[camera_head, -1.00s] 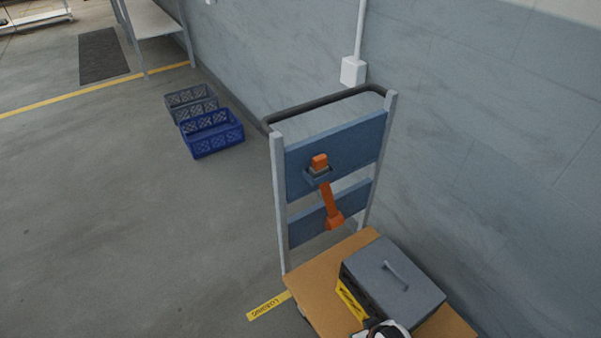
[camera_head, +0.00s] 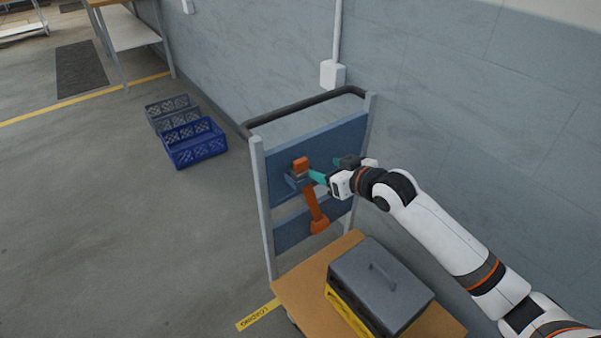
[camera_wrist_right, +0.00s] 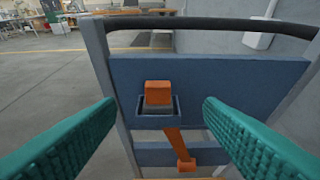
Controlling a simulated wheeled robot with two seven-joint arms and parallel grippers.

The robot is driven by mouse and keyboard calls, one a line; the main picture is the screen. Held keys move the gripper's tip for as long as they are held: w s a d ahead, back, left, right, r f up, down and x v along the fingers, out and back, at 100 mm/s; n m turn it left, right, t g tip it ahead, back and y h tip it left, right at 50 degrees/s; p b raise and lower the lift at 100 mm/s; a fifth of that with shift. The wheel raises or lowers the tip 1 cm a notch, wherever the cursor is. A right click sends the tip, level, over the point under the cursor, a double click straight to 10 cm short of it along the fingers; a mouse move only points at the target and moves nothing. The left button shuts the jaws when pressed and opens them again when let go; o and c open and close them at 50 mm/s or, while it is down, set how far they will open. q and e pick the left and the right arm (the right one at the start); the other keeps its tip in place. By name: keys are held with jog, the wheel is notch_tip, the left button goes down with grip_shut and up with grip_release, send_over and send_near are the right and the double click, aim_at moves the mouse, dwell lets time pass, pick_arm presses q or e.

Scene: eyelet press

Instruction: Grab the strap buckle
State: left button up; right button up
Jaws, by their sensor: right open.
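The strap buckle (camera_head: 301,165) is an orange block with a grey lower part, sitting in a blue-grey holder (camera_head: 294,181) on the upper blue panel of a cart's frame. An orange strap (camera_head: 316,208) hangs below it. In the right wrist view the buckle (camera_wrist_right: 158,93) is ahead, between the two teal fingers and beyond their tips. My right gripper (camera_head: 316,176) is open and empty, just right of the buckle in the head view. In the wrist view its fingers (camera_wrist_right: 158,105) are spread wide. My left gripper is not in view.
The cart's wooden deck (camera_head: 292,287) carries a yellow crate (camera_head: 345,312) with a grey lidded box (camera_head: 380,282) on top. A dark handle bar (camera_head: 300,104) crosses above the panel. Blue (camera_head: 195,145) and grey crates (camera_head: 170,108) stand on the floor at left. A wall is behind.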

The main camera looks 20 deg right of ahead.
aim_at(302, 160)
jog(key=shift+x, duration=5.9)
jog(key=shift+a+r, duration=0.1)
jog(key=shift+a, duration=0.05)
jog(key=shift+c, duration=0.2)
jog(key=c, duration=1.1)
